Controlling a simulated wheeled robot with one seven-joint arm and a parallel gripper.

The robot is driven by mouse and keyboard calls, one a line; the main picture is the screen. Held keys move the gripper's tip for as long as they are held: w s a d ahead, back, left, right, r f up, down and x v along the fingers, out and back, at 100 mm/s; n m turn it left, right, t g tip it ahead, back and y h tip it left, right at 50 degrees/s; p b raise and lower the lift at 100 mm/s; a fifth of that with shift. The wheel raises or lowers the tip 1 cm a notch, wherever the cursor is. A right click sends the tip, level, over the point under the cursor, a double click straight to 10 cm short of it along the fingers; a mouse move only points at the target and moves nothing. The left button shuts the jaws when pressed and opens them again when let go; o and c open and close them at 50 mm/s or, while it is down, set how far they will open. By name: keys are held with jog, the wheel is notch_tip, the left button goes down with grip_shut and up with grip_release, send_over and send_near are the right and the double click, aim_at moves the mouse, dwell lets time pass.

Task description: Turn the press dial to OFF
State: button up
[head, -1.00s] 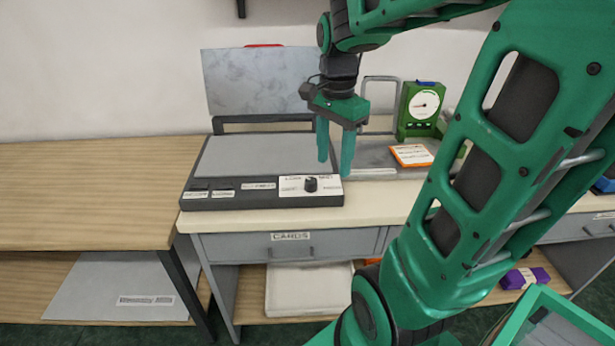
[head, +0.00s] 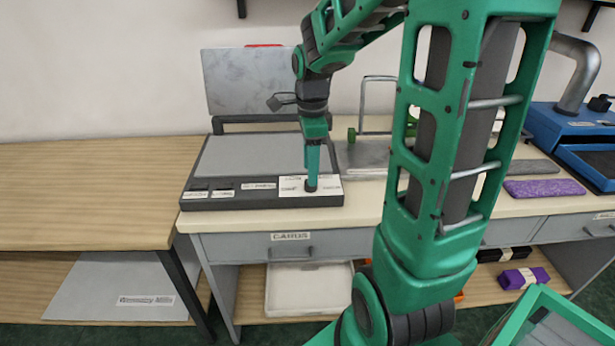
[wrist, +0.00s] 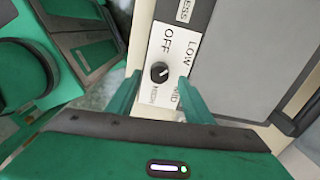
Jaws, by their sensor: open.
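The press (head: 245,157) stands on the cream counter, with a dark base, a grey bed and a raised marbled lid (head: 250,85). Its small black dial (wrist: 159,72) sits on a white label panel (head: 328,186) at the front right corner. The panel reads OFF, LOW and MID, with another label partly hidden. A short light mark shows on the dial; which label it points to is hard to tell. My gripper (wrist: 160,78) is open, one finger on each side of the dial, with gaps visible. In the head view my gripper (head: 312,182) points down over the dial and mostly hides it.
A grey drawer marked CARDS (head: 290,247) is under the counter. A metal-framed tray (head: 365,157) stands right of the press. A blue machine (head: 575,125) and a purple pad (head: 545,188) are farther right. The wooden table (head: 90,190) at left is clear.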

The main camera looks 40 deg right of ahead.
jog(key=shift+f, duration=1.7)
jog(key=c, duration=1)
jog(key=shift+c, duration=0.2)
jog(key=shift+n, duration=0.3)
jog(key=n, duration=0.3)
jog(key=shift+w+r, duration=0.1)
jog(key=shift+n, duration=2.1)
jog(key=shift+w, duration=0.1)
